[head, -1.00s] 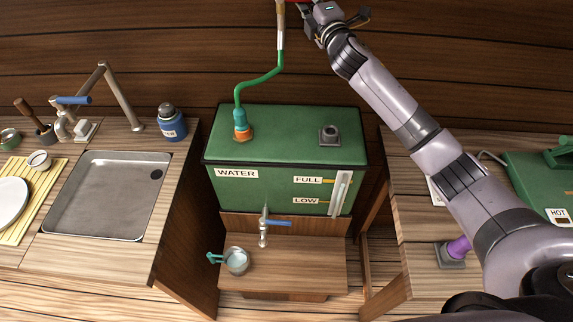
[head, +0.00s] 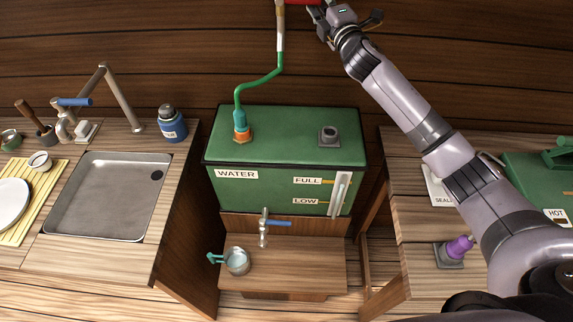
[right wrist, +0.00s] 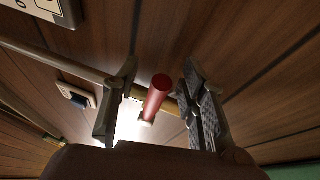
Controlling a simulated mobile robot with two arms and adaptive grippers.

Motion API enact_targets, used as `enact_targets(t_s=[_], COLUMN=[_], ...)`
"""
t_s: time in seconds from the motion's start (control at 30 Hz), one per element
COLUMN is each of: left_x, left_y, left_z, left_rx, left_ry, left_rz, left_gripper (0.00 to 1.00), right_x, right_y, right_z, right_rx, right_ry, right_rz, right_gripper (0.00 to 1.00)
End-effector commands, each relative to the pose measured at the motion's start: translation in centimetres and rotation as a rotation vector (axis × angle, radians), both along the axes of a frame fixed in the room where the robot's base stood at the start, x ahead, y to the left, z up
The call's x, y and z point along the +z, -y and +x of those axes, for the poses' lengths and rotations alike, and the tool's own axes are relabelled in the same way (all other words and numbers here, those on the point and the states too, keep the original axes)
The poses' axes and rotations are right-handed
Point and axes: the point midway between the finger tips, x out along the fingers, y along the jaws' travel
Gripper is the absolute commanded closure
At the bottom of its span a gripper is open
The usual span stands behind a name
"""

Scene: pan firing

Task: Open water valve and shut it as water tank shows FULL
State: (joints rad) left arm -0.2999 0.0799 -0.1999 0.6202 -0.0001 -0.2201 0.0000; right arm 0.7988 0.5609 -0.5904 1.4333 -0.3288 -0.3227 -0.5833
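The green water tank (head: 225,190) stands in the middle of the head view, with WATER, FULL and LOW labels. Its gauge tube (head: 340,190) is at the front right; I cannot read the level clearly. A green pipe (head: 262,80) rises from the tank top. The red valve handle (head: 303,2) shows at the head view's top edge. In the right wrist view the red handle (right wrist: 157,93) lies between the fingers of my right gripper (right wrist: 158,100), with gaps on both sides. The right gripper is open. My left gripper is not in view.
A small blue-handled tap (head: 264,228) and a metal cup (head: 237,262) are below the tank. A sink (head: 105,200) and blue bottle (head: 171,124) are at left. A green HOT unit (head: 535,180) is at right. The wooden wall is close behind.

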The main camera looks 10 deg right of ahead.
Motion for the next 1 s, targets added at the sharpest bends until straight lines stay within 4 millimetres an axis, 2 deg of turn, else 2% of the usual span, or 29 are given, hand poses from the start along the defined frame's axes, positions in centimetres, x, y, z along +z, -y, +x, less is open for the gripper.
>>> enact_targets(t_s=[0.6,1.0], left_x=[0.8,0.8], left_y=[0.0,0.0], left_z=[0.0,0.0], left_rx=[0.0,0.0], left_ry=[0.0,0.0], left_rz=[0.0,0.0], left_gripper=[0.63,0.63], right_x=[0.1,0.1], right_y=[3.7,4.3], right_z=[-1.0,-1.2], right_rx=[-0.001,0.0], right_ry=[0.0,0.0], right_rz=[0.0,0.001], right_gripper=[0.61,0.61])
